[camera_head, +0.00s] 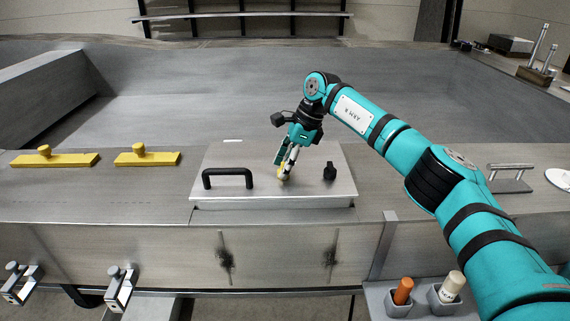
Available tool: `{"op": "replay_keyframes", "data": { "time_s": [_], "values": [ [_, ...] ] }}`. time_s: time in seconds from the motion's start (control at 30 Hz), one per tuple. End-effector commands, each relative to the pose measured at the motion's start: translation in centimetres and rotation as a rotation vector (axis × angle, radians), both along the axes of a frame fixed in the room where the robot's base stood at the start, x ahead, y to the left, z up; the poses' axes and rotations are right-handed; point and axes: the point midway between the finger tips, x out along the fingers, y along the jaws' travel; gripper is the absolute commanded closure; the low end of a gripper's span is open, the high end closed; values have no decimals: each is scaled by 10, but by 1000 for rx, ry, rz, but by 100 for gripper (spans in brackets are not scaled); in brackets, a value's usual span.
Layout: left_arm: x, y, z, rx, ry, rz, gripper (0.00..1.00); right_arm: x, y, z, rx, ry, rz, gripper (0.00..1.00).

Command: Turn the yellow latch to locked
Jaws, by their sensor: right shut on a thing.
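The yellow latch (279,172) shows as a small yellow part on the light grey hatch plate (240,193), mostly hidden by my right gripper. My right gripper (285,174) comes down from above, and its fingers are shut on the latch at the plate's surface. How far the latch is turned cannot be told. A black handle (228,178) stands to the left of the gripper on the same plate, and a black knob (330,171) stands to the right. My left gripper is not in view.
Two yellow bars with knobs, one farther left (54,159) and one nearer (147,157), lie on the deck left of the plate. A metal handle (510,178) is at right. Orange (403,291) and cream (452,286) cylinders stand in holders in front.

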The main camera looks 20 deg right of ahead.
Motion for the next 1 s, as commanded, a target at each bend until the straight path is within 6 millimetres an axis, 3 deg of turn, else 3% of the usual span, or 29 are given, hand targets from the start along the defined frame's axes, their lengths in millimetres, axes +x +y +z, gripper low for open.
{"op": "replay_keyframes", "data": {
  "time_s": [0.17, 0.2, 0.37, 0.73, 1.0],
  "values": [
    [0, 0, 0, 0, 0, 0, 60, 1, -1, 2, 0, -5, -1, 91],
    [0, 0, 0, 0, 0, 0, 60, 1, -1, 2, 0, -5, -1, 55],
    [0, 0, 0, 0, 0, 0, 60, 1, -1, 1, 0, -3, -1, 35],
    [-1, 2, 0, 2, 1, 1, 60, 0, -3, 7, -1, -2, -2, 35],
    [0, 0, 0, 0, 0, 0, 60, -5, -22, 55, -1, -7, -3, 35]
  ]
}}
